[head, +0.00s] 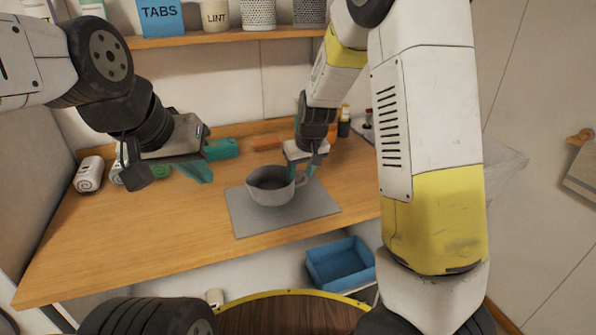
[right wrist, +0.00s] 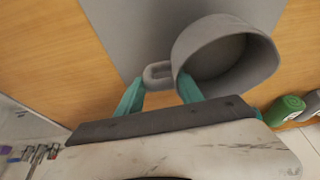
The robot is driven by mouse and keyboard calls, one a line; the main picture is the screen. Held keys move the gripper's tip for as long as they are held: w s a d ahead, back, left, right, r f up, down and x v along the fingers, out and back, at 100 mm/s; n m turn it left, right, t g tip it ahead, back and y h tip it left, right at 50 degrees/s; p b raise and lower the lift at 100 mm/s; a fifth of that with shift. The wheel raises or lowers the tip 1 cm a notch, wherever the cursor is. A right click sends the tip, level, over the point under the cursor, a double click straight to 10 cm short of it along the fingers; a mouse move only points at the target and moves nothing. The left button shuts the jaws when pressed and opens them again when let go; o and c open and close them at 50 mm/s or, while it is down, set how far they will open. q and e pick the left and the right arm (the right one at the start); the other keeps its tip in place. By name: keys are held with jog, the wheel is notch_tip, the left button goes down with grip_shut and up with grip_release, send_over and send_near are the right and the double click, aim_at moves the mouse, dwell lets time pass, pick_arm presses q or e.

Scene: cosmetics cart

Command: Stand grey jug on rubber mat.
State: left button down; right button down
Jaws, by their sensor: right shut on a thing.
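The grey jug (head: 268,188) is upright over the grey rubber mat (head: 248,225) on the wooden counter; I cannot tell whether its base touches the mat. In the right wrist view the jug (right wrist: 240,75) shows its open mouth, with its handle (right wrist: 158,73) between my fingers. The mat (right wrist: 125,30) lies beneath it. My right gripper (head: 303,168) is shut on the jug's handle; it also shows in the right wrist view (right wrist: 160,92). My left gripper (head: 172,172) hangs above the counter's left part, apart from the jug. Its jaws look parted.
Rolled white towels (head: 90,172), a green roll (head: 222,149) and an orange item (head: 267,143) lie along the back. Small bottles (head: 345,122) stand behind my right arm. A blue bin (head: 340,263) sits below the counter. The counter's front left is clear.

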jog(key=shift+f, duration=1.35)
jog(key=shift+f, duration=0.1)
jog(key=c, duration=0.8)
grip_release()
jog(key=shift+o, duration=0.2)
jog(key=v, duration=1.2)
jog(key=s+d+r+m, duration=0.1)
jog(key=s+d+r, duration=0.2)
jog(key=s, duration=0.4)
jog(key=s+d+r+m+t, duration=0.1)
jog(key=s+r, duration=0.3)
jog(key=s, duration=0.4)
jog(key=s+d+r+m+t, duration=0.1)
jog(key=s+d+r, duration=0.2)
jog(key=s, duration=0.4)
jog(key=shift+s+d+r+m+y, duration=0.15)
jog(key=shift+s+d+m+y, duration=0.15)
jog(key=shift+d, duration=0.5)
